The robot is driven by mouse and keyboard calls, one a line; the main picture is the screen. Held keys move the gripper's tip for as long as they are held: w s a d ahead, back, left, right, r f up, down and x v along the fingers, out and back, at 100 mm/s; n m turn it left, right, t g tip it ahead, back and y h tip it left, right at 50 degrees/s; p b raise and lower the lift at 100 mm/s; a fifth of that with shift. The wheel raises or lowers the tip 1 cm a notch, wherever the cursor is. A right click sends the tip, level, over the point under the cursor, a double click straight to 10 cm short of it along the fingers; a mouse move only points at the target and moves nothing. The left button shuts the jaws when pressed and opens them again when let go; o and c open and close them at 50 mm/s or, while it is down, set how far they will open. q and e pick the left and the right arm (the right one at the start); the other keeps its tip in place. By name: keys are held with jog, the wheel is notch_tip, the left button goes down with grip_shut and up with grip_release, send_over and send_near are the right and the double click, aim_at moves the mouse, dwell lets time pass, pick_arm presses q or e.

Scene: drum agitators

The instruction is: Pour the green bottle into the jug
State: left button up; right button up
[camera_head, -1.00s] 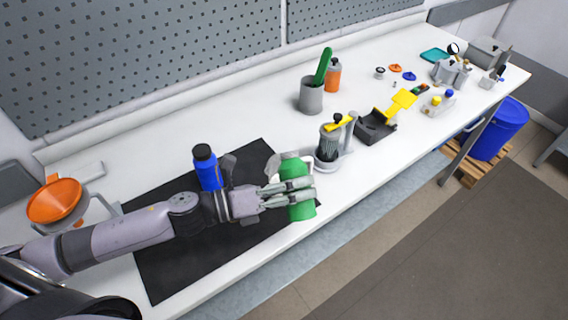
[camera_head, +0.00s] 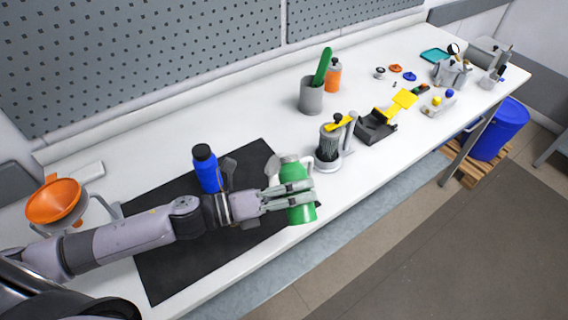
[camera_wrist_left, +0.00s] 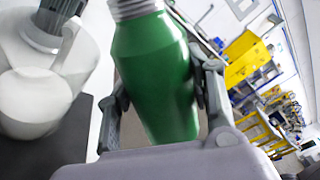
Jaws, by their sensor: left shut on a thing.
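The green bottle (camera_head: 297,213) is in my left gripper (camera_head: 288,197), near the front edge of the table, in the head view. The fingers close around its body. In the left wrist view the bottle (camera_wrist_left: 153,70) stands between both fingers, with its grey threaded neck at the top. The bottle and vessel look apart. My right gripper is out of view.
A blue bottle (camera_head: 207,170) stands on the black mat (camera_head: 170,265) behind my left arm. An orange funnel (camera_head: 55,202) sits at the left. A grey cup (camera_head: 311,97) and an orange bottle (camera_head: 333,77) stand farther back. A black tray (camera_head: 375,128) lies right of the vessel.

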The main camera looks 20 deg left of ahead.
pick_arm(q)
jog(key=shift+s+d+r+n+p, duration=0.15)
jog(key=shift+r+n+p, duration=0.45)
jog(key=shift+n+p, duration=0.35)
dwell(0.8)
jog(key=shift+f+n+p, duration=0.2)
jog(key=shift+n+p, duration=0.15)
jog(key=shift+n, duration=0.4)
dwell(1.0)
jog(key=shift+w+a+r+n+p, duration=0.35)
jog(key=shift+r+n+p, duration=0.2)
jog(key=shift+n+p, duration=0.35)
dwell(1.7)
jog(key=shift+w+r+p, duration=0.1)
jog(key=shift+r+p, duration=0.1)
jog(key=shift+p, duration=0.25)
dwell(0.7)
